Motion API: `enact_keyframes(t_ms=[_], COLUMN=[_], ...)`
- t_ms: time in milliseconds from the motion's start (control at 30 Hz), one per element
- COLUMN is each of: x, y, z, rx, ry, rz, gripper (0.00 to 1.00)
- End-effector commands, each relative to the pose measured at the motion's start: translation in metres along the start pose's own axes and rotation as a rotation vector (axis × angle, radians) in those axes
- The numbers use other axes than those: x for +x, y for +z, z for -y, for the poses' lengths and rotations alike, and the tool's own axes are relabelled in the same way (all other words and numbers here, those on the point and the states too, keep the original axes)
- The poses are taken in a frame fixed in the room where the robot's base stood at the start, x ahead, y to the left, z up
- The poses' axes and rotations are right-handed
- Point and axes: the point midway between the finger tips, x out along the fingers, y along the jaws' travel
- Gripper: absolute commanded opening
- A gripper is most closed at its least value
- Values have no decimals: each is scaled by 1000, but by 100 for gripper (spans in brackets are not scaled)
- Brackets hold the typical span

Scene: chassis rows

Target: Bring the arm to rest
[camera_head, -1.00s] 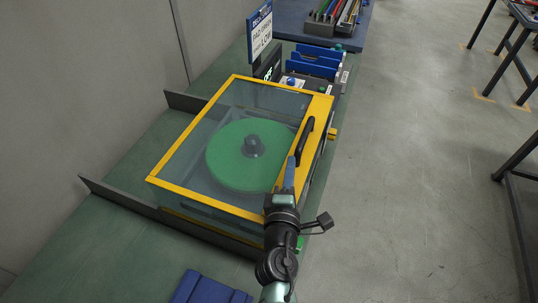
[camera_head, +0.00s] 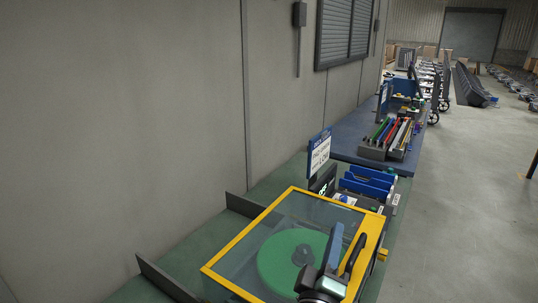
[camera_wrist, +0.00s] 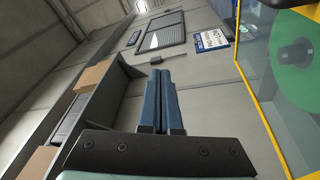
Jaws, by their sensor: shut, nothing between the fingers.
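My gripper (camera_head: 334,246) is raised in front of the yellow-framed clear cover at the bottom of the head view. Its blue fingers point up and sit together, with nothing between them. In the wrist view the two fingers (camera_wrist: 163,98) lie side by side, shut and empty. Most of my arm is out of the head view below the gripper.
The yellow-framed cover (camera_head: 240,240) is closed over a green disc (camera_head: 280,262), with a black handle (camera_head: 355,255) at its right. A sign (camera_head: 319,153) and blue racks (camera_head: 368,182) stand behind it. A grey wall is at left; the floor (camera_head: 465,190) at right is clear.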

Motion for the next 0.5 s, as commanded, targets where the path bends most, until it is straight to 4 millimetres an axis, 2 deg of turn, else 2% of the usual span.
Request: enact_keyframes(t_ms=[33, 133, 233, 300, 400, 500], x=[4, 1, -14, -32, -63, -96], y=[-22, -60, -96, -120, -151, -172], z=[-39, -106, -173, -217, -272, -312], rx=[126, 384, 639, 808, 1015, 1165], ry=[52, 120, 163, 175, 167, 139], rz=[-33, -114, -226, -323, -471, -605], gripper=[0, 0, 0, 0, 0, 0])
